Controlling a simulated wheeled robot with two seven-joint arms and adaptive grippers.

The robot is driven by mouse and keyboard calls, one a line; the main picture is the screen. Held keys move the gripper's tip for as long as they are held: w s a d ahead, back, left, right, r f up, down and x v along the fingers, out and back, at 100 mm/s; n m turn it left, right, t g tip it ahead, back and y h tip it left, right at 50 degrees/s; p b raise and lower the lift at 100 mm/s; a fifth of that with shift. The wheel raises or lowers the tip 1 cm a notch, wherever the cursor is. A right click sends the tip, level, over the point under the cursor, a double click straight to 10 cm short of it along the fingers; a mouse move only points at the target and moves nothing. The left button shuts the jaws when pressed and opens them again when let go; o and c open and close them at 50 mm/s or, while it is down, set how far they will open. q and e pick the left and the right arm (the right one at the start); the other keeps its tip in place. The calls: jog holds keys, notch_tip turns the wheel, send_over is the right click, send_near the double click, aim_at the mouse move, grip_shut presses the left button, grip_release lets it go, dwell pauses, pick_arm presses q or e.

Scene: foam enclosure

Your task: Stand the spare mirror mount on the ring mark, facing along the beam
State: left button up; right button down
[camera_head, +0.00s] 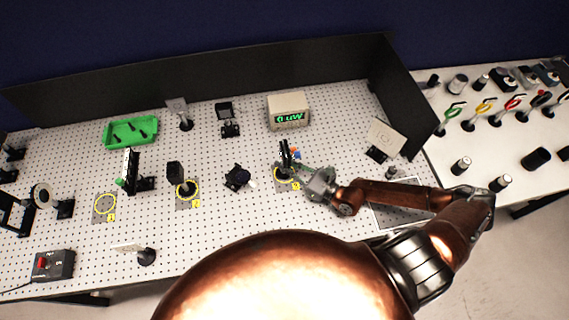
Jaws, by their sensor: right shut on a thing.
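My right gripper (302,172) reaches in from the right and is shut on a dark, upright mirror mount (285,154). The mount is at the rightmost yellow ring mark (277,179), whose front edge shows below it. I cannot tell whether its base touches the board, and its facing is too small to make out. Another yellow ring mark (105,214) at the left is empty. A third ring mark (187,198) has a dark post-mounted part (175,174) standing on it. My left gripper is not in view.
The perforated board (225,265) also carries a green tray (131,133), a meter reading 0 uW (289,111), a black round mount (238,177), a white card (384,139) and a red-button box (54,264). Black panels (200,91) bound the back and right. A side table (475,150) holds tools.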

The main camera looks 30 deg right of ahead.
dwell(0.3)
jog(key=shift+f, duration=0.15)
jog(key=c, duration=1.9)
grip_release()
jog(key=shift+c, duration=0.2)
jog(key=shift+r, duration=0.2)
jog(key=b+v, duration=0.1)
jog(key=v, duration=0.9)
jog(key=shift+s+d+f, duration=0.2)
jog(key=shift+s, duration=0.1)
jog(key=shift+s+d, duration=0.35)
jog(key=shift+s, duration=0.25)
jog(key=shift+r, duration=0.1)
